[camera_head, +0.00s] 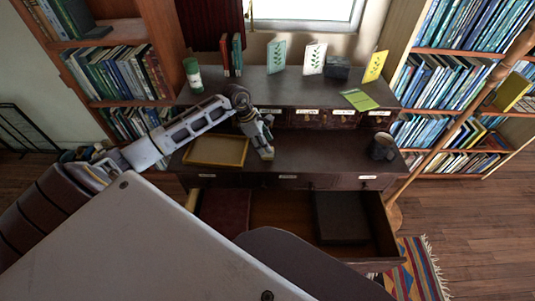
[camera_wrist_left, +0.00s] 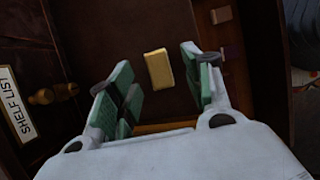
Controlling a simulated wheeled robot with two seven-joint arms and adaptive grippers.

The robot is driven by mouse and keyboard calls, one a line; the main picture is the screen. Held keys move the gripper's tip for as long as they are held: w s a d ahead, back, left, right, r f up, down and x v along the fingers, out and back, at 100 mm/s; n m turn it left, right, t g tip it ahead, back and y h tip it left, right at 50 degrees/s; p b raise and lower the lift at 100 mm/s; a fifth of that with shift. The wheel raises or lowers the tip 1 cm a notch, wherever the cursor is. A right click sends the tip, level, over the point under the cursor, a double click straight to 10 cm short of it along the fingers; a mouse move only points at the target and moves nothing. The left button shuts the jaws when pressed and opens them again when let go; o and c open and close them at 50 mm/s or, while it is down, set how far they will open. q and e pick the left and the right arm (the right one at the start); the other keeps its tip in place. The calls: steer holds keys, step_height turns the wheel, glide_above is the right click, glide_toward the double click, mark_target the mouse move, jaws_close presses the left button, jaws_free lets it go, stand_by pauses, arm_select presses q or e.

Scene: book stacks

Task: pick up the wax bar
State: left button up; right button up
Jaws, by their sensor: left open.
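The wax bar, a small yellow block (camera_wrist_left: 159,70), lies on a dark surface in the left wrist view. It sits between the two green-padded fingers of my left gripper (camera_wrist_left: 155,60), with a gap on each side. In the head view my left gripper (camera_head: 265,152) points down over the desk, just right of a yellow-brown tray (camera_head: 217,151). It is open and empty. I cannot make out the bar in the head view. How far the fingertips are above it is unclear. My right gripper is not in view.
A dark mug (camera_head: 382,147) stands on the desk's right side. An open drawer (camera_head: 274,218) below holds a dark box (camera_head: 341,217). Cards and a green-white canister (camera_head: 193,76) stand on the upper shelf. A small pale block (camera_wrist_left: 221,15) shows in the wrist view.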

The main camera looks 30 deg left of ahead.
arm_select(q)
steer(key=shift+a+x, duration=0.25)
steer(key=shift+x, duration=2.05)
steer(key=shift+a, duration=0.1)
jaws_close()
steer(key=shift+r, duration=0.1)
steer(key=shift+r, duration=4.95)
